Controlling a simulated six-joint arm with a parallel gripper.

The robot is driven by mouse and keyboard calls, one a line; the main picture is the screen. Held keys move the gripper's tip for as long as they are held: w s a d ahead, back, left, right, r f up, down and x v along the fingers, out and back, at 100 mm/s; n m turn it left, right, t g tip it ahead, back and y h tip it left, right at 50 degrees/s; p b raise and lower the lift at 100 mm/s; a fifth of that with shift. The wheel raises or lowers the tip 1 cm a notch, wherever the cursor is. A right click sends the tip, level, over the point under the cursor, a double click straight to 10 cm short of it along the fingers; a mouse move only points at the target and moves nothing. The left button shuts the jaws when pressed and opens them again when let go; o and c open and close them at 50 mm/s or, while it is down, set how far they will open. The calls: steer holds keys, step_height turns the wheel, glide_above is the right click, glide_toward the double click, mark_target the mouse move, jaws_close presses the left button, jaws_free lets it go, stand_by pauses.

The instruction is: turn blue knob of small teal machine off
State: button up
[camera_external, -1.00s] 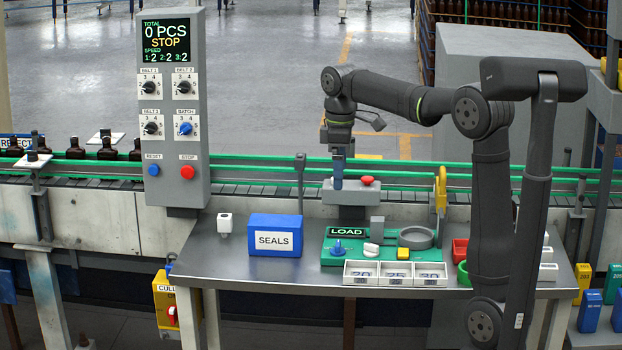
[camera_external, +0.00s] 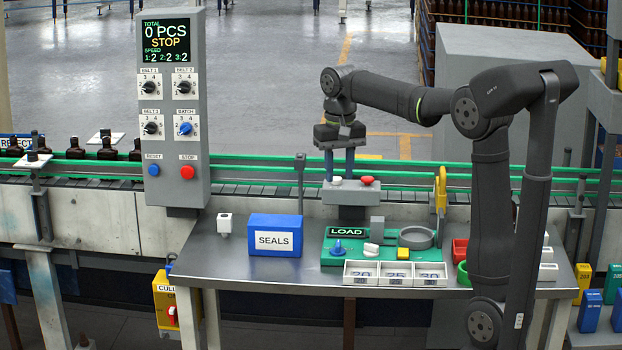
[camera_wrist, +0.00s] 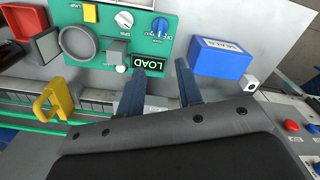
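The small teal machine (camera_external: 330,262) lies on the metal table. It has a LOAD display, a white knob (camera_external: 371,249), a yellow button and a grey ring. Its blue knob (camera_external: 338,247) sits at the left of the panel in the external view. In the wrist view the blue knob (camera_wrist: 159,27) is at the top of the teal panel, beside OFF lettering; its exact setting is too small to tell. My gripper (camera_external: 340,172) is open and empty, pointing down above the grey box behind the machine. Its two blue fingers (camera_wrist: 165,88) show apart in the wrist view.
A blue SEALS box (camera_external: 275,235) stands left of the machine. White trays (camera_external: 395,281) lie in front. A grey box (camera_external: 350,197) with white and red buttons and a yellow handle (camera_external: 441,190) stand behind. A control panel (camera_external: 176,110) rises at the left.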

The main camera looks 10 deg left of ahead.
steer(key=m, duration=0.5)
glide_toward(338, 243)
step_height(338, 243, down, 8)
steer(key=shift+f, duration=0.25)
jaws_close()
